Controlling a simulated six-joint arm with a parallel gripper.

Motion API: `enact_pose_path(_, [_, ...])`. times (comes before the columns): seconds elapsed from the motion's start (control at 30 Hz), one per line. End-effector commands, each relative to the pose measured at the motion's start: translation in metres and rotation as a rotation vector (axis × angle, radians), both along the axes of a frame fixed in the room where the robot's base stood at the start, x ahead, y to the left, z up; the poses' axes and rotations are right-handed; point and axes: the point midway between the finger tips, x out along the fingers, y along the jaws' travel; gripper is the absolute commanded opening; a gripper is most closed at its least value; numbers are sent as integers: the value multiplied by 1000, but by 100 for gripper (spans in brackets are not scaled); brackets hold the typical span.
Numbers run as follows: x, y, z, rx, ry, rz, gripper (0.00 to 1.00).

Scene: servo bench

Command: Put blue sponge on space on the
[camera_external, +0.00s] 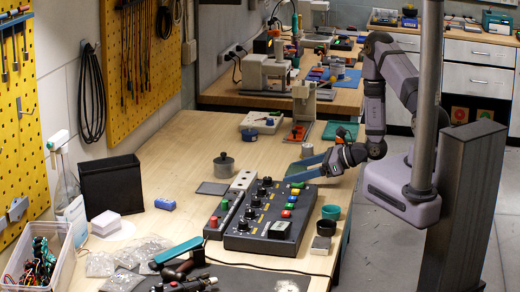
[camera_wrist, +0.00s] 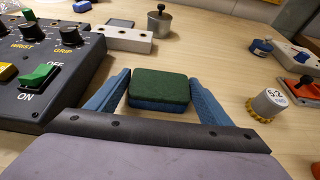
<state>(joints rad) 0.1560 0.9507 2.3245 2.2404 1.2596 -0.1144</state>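A sponge with a dark green top and blue lower part (camera_wrist: 160,88) lies between the two blue fingers of my gripper (camera_wrist: 160,82) in the wrist view. A gap shows at its near left side, and I see no clear grip on it. In the external view my gripper (camera_external: 306,168) is low over the right part of the bench, just behind the control box. Its fingers are spread, and the sponge is hard to make out there. The task's target space is not fully named.
The dark control box (camera_external: 248,243) with knobs and buttons is close to my gripper, at left in the wrist view. A metal pot (camera_external: 223,166), a small blue block (camera_external: 165,204) and a teal cup (camera_external: 331,212) stand around. A labelled cylinder (camera_wrist: 266,105) is at right.

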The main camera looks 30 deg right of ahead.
Motion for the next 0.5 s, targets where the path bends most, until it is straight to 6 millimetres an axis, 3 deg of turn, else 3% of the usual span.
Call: enact_pose_path(0.5, [-2,-3,4,0,0,-2,84])
